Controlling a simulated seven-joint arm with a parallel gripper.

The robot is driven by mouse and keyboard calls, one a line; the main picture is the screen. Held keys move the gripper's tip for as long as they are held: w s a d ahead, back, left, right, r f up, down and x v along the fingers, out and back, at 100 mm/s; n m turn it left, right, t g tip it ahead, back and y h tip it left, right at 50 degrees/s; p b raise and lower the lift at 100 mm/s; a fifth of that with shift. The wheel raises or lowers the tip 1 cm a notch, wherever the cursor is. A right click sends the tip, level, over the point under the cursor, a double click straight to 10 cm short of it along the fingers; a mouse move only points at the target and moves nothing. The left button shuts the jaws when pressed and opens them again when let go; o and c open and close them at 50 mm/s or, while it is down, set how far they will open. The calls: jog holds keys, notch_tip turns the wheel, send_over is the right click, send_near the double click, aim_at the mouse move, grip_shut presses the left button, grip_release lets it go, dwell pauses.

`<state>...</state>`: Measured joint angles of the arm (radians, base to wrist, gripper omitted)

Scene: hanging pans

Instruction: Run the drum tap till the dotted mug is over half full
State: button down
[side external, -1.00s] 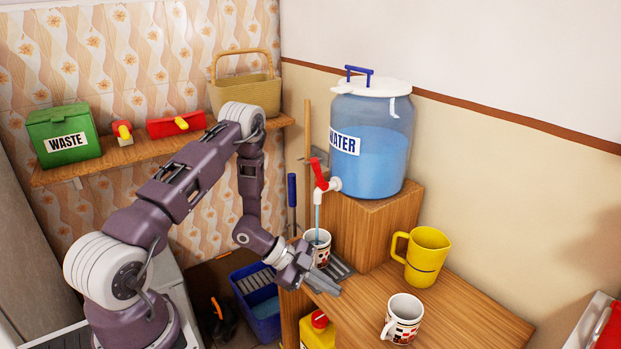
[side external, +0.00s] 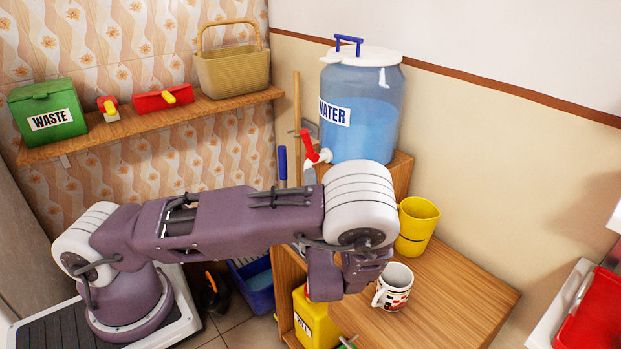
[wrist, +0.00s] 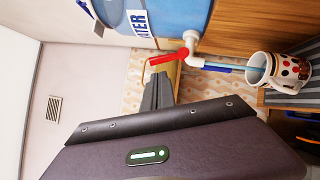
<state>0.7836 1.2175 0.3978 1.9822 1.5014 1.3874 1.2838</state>
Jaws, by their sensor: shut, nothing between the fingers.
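The water drum (side external: 362,112) stands on a wooden block, its tap (side external: 318,158) with a red lever (side external: 308,144) at the front. In the wrist view, pale blue water runs from the white spout (wrist: 193,42) into the dotted mug (wrist: 292,70); its water level is unclear. My arm hides this mug in the side view. My gripper (wrist: 158,84) is shut and empty, its fingertips close to the red lever (wrist: 163,58); I cannot tell whether they touch.
A second patterned mug (side external: 398,289) and a yellow mug (side external: 417,226) stand on the wooden counter (side external: 455,292). A yellow container (side external: 312,325) is below the counter. A shelf (side external: 150,128) at the left holds a green waste box (side external: 47,112) and a basket (side external: 232,73).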

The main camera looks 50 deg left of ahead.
aim_at(311, 146)
jog(key=x, duration=1)
jog(key=shift+w+a, duration=0.1)
jog(key=shift+a, duration=0.1)
jog(key=shift+w+r+m+g+h, duration=0.4)
jog(key=shift+m+h, duration=0.3)
jog(key=shift+m, duration=0.4)
jog(key=shift+w+r, duration=0.15)
jog(key=shift+w, duration=0.35)
